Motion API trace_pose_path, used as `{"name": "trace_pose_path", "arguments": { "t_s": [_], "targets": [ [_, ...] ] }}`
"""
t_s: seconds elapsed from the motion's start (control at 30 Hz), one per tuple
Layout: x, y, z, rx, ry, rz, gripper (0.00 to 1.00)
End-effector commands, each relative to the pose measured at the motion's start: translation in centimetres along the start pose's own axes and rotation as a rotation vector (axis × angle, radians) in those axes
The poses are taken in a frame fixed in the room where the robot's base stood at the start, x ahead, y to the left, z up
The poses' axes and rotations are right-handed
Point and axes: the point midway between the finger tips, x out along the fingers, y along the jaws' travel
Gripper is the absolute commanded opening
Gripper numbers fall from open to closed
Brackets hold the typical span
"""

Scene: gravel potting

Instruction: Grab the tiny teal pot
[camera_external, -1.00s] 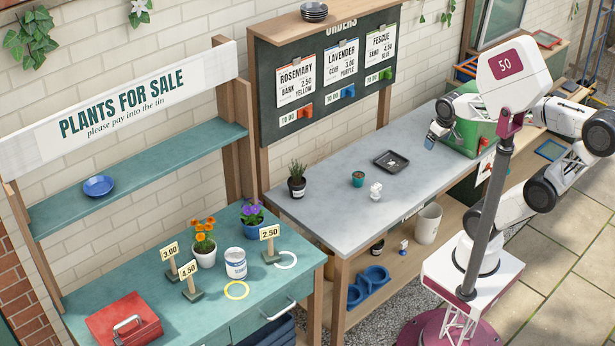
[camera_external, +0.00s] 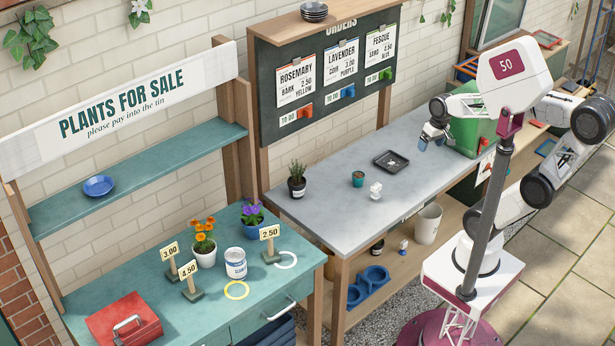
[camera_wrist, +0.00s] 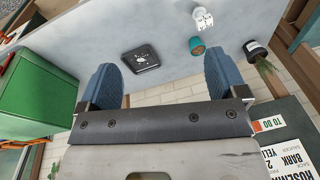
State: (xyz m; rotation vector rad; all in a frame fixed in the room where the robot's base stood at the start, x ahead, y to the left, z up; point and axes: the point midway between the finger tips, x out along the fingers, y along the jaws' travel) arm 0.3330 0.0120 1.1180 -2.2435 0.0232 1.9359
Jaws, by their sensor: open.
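The tiny teal pot (camera_external: 358,179) stands upright on the grey bench, between the black tray and the dark potted plant. It also shows in the wrist view (camera_wrist: 197,47), just beyond the right finger, with dark contents at its rim in the external view. My gripper (camera_external: 431,142) is over the right part of the bench, to the right of the black tray and well apart from the pot. Its two blue fingers (camera_wrist: 162,85) are spread in the wrist view with nothing between them.
A black tray (camera_external: 378,159) with small bits in it lies left of my gripper. A small white object (camera_external: 375,191) stands close to the teal pot. A dark potted plant (camera_external: 297,180) stands further left. A green box (camera_external: 470,135) is at the right. The bench's front middle is clear.

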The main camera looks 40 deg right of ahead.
Motion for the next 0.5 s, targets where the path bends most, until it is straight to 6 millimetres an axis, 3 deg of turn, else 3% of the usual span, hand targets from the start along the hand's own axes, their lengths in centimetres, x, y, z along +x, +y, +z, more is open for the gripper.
{"name": "trace_pose_path", "arguments": {
  "t_s": [0.5],
  "targets": [
    [8.7, -4.6, -5.5, 0.532, -0.311, -0.352, 0.91]
  ]
}}
